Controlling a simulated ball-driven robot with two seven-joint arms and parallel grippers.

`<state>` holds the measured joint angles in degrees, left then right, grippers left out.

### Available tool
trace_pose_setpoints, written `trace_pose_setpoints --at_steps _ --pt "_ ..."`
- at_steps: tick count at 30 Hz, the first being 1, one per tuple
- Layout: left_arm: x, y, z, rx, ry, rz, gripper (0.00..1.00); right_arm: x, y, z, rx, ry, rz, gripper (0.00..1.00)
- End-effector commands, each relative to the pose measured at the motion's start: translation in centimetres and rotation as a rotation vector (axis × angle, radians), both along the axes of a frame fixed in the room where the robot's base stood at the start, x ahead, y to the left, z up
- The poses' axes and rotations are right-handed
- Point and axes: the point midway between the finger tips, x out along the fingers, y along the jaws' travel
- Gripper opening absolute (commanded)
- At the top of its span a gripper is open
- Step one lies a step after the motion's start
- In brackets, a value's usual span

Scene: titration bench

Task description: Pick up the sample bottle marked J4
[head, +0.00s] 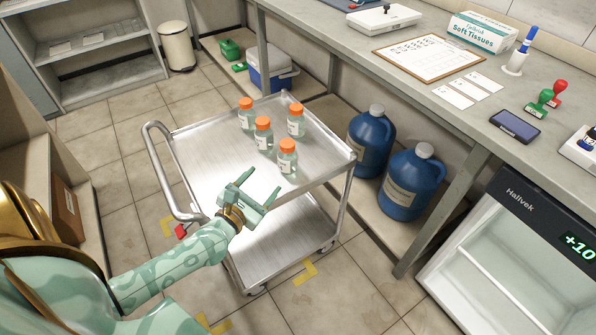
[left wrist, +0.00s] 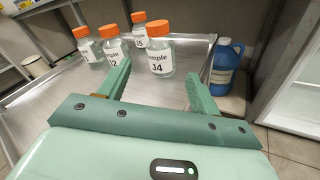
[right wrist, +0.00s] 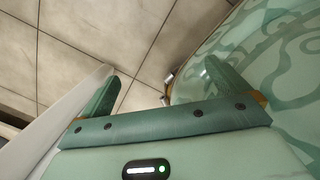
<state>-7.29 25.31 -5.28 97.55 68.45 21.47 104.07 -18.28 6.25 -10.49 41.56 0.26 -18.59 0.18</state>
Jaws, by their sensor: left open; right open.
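The sample bottle marked J4 (left wrist: 160,60) is clear with an orange cap and a white label. It stands upright on the steel cart's top shelf. In the head view it appears as the bottle nearest my left gripper (head: 288,163). My left gripper (head: 264,182) is open and empty over the cart, short of that bottle. In the left wrist view, J4 shows beyond and between the open fingers (left wrist: 160,78). My right gripper (right wrist: 161,72) is open and empty, away from the bottles, with floor and my own body behind it.
Three similar orange-capped bottles stand close behind J4, one marked J2 (left wrist: 115,52). The cart (head: 205,150) has a raised rim and a handle (head: 160,170). Blue jugs (head: 405,185) stand on a low shelf at right, below the bench (head: 390,75). The cart's left side is bare.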

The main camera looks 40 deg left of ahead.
Motion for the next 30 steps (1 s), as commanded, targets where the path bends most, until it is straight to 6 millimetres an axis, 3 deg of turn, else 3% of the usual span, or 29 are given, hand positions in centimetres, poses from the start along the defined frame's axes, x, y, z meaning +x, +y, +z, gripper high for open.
trace_pose_setpoints --at_steps 1,7,15,21,30 --pt "0.5 0.1 -1.0 -0.099 -0.028 0.012 0.64 -1.0 0.2 -1.7 0.003 0.022 0.004 1.00" --pt "2.2 0.4 0.7 -0.345 -0.116 0.035 0.64 -1.6 0.5 -2.9 0.010 0.033 0.012 1.00" --pt "7.1 1.0 1.2 -0.361 -0.125 0.037 0.64 -1.4 0.3 -3.1 0.006 0.033 0.021 1.00" --pt "9.0 1.1 1.0 -0.359 -0.122 0.036 0.64 -1.3 0.2 -3.2 0.004 0.036 0.026 1.00" --pt "13.3 1.3 0.6 -0.358 -0.120 0.035 0.64 -1.0 -0.3 -3.7 -0.003 0.040 0.041 1.00"
